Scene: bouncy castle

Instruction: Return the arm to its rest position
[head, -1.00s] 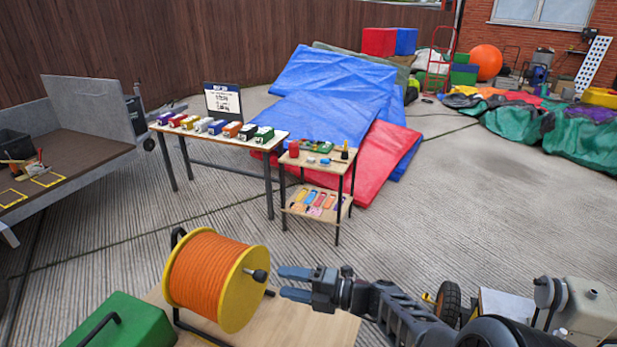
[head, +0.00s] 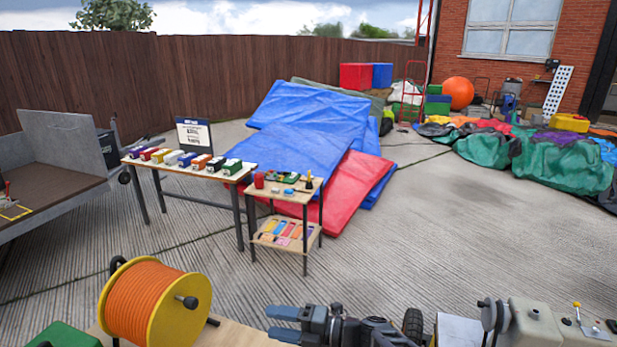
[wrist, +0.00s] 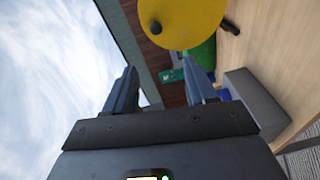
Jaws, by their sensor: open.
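My gripper (head: 283,324) is at the bottom of the head view, its fingers pointing left, open with nothing between them. In the wrist view my gripper (wrist: 165,90) shows two separate fingers with an empty gap. My arm runs from the gripper to the right along the bottom edge. The orange cable reel (head: 150,303) with yellow flanges stands on a wooden top to the left of the gripper, apart from it. The reel's yellow flange (wrist: 190,22) also shows beyond the fingers in the wrist view.
A green case (head: 62,337) is left of the reel. A grey machine (head: 545,325) stands at the lower right. A table (head: 236,177) with several coloured boxes and a small shelf cart (head: 310,190) stand ahead. Open concrete (head: 430,245) lies to the right.

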